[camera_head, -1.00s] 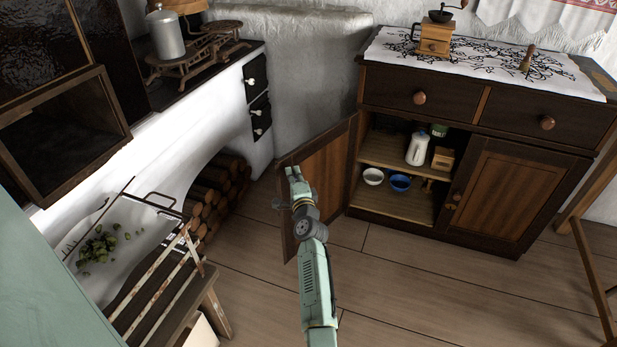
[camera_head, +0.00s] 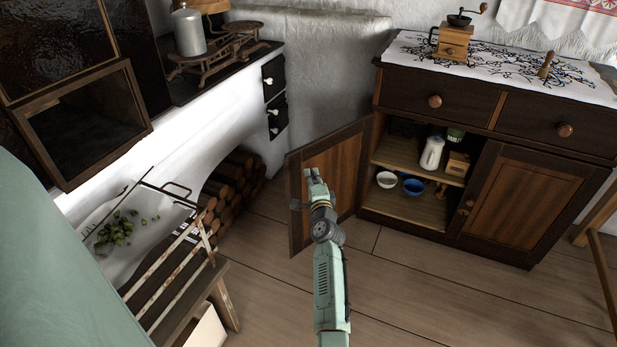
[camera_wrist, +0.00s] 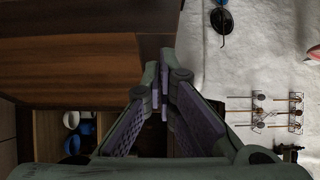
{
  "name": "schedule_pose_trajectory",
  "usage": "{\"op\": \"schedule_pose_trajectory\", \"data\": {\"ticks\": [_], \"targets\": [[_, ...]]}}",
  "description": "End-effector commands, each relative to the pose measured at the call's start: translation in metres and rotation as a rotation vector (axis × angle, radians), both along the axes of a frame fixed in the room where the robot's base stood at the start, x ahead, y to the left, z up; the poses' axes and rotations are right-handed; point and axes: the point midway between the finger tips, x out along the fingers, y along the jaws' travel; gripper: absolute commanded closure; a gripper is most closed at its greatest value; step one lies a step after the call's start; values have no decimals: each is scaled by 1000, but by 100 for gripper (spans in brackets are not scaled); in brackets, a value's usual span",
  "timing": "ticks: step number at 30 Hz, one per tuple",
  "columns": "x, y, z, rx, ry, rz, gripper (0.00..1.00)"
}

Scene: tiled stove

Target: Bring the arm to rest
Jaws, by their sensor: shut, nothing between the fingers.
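My gripper (camera_head: 315,178) is shut and empty. In the head view it is in front of the cabinet's open left door (camera_head: 330,170), and my arm reaches up to it from the bottom of the picture. I cannot tell exactly how far it is from the door. In the wrist view my gripper's fingers (camera_wrist: 164,90) meet at the tips with nothing between them.
The cabinet (camera_head: 480,200) shows a white jug (camera_head: 432,153), a white bowl (camera_head: 387,179) and a blue bowl (camera_head: 413,187) inside. A slatted bench (camera_head: 175,283) stands at the left, near stacked firewood (camera_head: 232,180). The floor (camera_head: 420,285) before the cabinet is clear.

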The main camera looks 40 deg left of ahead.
Motion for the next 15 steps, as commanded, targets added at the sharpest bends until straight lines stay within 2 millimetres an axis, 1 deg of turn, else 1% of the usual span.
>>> {"op": "schedule_pose_trajectory", "data": {"ticks": [1, 3, 9, 12, 15], "targets": [[-6, 0, 1, -1, 1, 4, 100], [-28, -2, 4, -3, 1, 6, 100], [-70, -6, 4, -2, 2, 3, 100], [-85, -7, 4, -2, 1, 4, 100], [-94, -9, 2, -2, 1, 2, 100]]}}
